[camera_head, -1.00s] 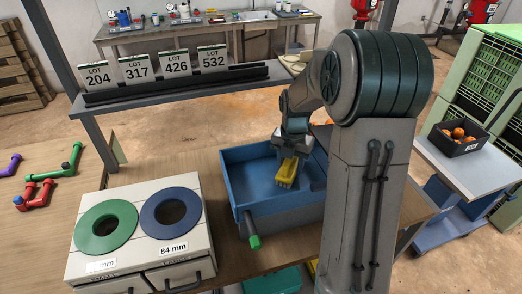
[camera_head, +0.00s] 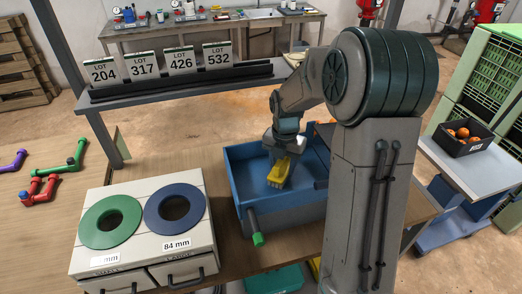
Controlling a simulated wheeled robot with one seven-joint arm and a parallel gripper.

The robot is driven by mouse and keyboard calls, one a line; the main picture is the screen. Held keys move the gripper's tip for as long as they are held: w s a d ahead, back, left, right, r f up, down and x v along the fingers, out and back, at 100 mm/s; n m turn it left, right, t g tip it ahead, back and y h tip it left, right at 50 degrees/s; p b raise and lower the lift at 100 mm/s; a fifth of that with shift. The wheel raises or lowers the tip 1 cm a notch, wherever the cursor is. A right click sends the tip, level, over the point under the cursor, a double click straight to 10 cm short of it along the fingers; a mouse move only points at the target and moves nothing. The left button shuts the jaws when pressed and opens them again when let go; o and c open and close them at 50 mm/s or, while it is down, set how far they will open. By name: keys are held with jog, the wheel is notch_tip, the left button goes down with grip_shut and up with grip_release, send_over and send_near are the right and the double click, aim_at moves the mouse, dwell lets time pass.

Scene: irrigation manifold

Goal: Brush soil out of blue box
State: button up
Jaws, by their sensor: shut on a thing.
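The blue box (camera_head: 236,178) stands on the wooden table right of the white cabinet. Its left part shows, and my arm column hides its right side. My gripper (camera_head: 277,152) reaches down into the box and is shut on a yellow brush (camera_head: 279,172). The brush is tilted, with its lower end near the box floor; I cannot tell whether it touches. No soil can be made out on the visible blue floor.
A white cabinet with a green ring (camera_head: 110,222) and a blue ring (camera_head: 174,211) stands close to the box's left. Pipe pieces (camera_head: 45,188) lie at far left. A shelf with lot cards (camera_head: 180,80) runs behind. A black crate of oranges (camera_head: 460,138) is at right.

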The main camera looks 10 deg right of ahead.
jog(key=shift+s+a, duration=0.15)
jog(key=shift+a, duration=1.4)
jog(key=shift+s+a, duration=0.15)
jog(key=shift+a, duration=1.4)
jog(key=shift+a+r, duration=0.15)
jog(key=shift+a, duration=0.15)
notch_tip(320, 180, up, 8)
jog(key=p, duration=0.5)
